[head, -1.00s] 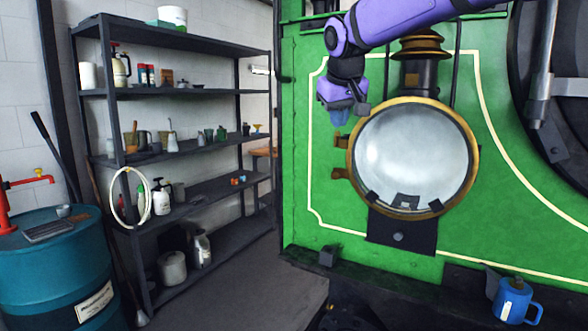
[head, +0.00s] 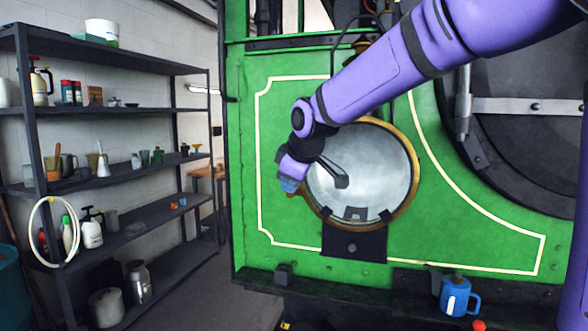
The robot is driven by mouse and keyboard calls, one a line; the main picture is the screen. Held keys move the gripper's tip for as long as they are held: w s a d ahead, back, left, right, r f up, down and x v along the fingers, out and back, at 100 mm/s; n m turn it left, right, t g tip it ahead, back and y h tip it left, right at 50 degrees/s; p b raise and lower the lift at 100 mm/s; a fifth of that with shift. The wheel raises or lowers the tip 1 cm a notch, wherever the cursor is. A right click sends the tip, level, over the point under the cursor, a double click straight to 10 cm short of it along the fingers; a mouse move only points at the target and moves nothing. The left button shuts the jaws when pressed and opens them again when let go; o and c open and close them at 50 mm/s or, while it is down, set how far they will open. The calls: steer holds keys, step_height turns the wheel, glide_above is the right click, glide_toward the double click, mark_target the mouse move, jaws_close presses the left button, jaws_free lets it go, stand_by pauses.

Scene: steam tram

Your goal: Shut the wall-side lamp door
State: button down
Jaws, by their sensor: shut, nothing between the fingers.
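The wall-side lamp (head: 372,165) is on the green front plate, with a round pale face and a brass rim (head: 413,180). The rim looks nearly flush with the lamp; I cannot tell from this angle whether the door is fully shut. My gripper (head: 289,186) is at the lamp's left edge, in front of the hinge side, pointing down and left. It is shut and empty. My gripper and arm hide the rim's left and upper-left parts, and I cannot tell whether they touch it.
A dark round boiler door with a strap hinge (head: 525,106) is at the right. A loaded dark shelf rack (head: 110,180) stands at the left. Floor is clear between rack and tram.

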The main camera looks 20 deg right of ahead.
steer(key=w+d+f, duration=0.1)
steer(key=w+f, duration=0.2)
steer(key=w, duration=0.2)
steer(key=shift+w+d, duration=0.2)
steer(key=shift+d, duration=0.2)
steer(key=w, duration=0.1)
steer(key=w+d+m+h, duration=0.1)
steer(key=w, duration=0.1)
steer(key=shift+w, duration=0.15)
steer(key=shift+w+d+r, duration=0.1)
steer(key=shift+r, duration=0.1)
